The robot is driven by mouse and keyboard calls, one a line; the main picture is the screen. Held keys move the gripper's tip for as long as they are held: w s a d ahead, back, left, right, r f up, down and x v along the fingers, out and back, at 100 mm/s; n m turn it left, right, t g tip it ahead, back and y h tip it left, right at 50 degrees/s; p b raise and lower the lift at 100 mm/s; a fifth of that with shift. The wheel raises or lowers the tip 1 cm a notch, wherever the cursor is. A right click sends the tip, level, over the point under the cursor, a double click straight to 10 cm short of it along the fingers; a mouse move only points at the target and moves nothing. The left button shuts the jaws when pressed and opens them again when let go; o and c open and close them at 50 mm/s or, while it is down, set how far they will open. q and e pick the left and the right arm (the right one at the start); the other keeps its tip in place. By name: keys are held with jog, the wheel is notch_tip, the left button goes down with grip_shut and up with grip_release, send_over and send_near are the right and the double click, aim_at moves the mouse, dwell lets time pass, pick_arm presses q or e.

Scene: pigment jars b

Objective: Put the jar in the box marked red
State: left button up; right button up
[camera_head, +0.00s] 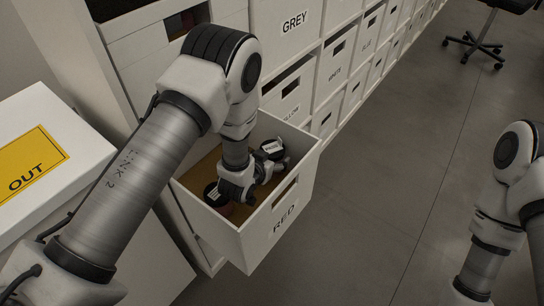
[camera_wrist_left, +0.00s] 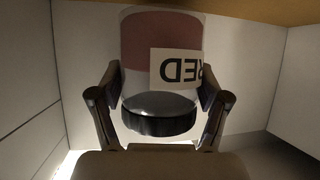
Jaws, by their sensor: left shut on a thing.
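The jar (camera_wrist_left: 160,45) is clear with dull red contents, a black lid and a white label reading RED, upside down in the left wrist view. My left gripper (camera_wrist_left: 160,108) is shut on it, one finger on each side near the lid. In the head view my left gripper (camera_head: 240,186) is down inside the open box marked RED (camera_head: 262,238). I cannot tell which is the held one. My right gripper is out of view.
The red box is pulled out of a white shelf of boxes, including one marked GREY (camera_head: 294,21). A white surface with a yellow OUT label (camera_head: 30,165) is at the left. The floor (camera_head: 390,190) is open; a chair (camera_head: 484,40) stands far off.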

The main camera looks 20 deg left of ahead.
pick_arm(q)
jog(key=shift+f, duration=0.2)
jog(key=o, duration=1.2)
jog(key=shift+o, duration=0.2)
jog(key=shift+r, duration=0.1)
jog(key=shift+r, duration=0.3)
jog(key=d+p+v, duration=0.1)
jog(key=v, duration=0.6)
jog(key=shift+s+a+r+p, duration=0.3)
jog(key=shift+a+r+p, duration=0.05)
jog(key=shift+a+r, duration=0.1)
jog(key=shift+f, duration=0.1)
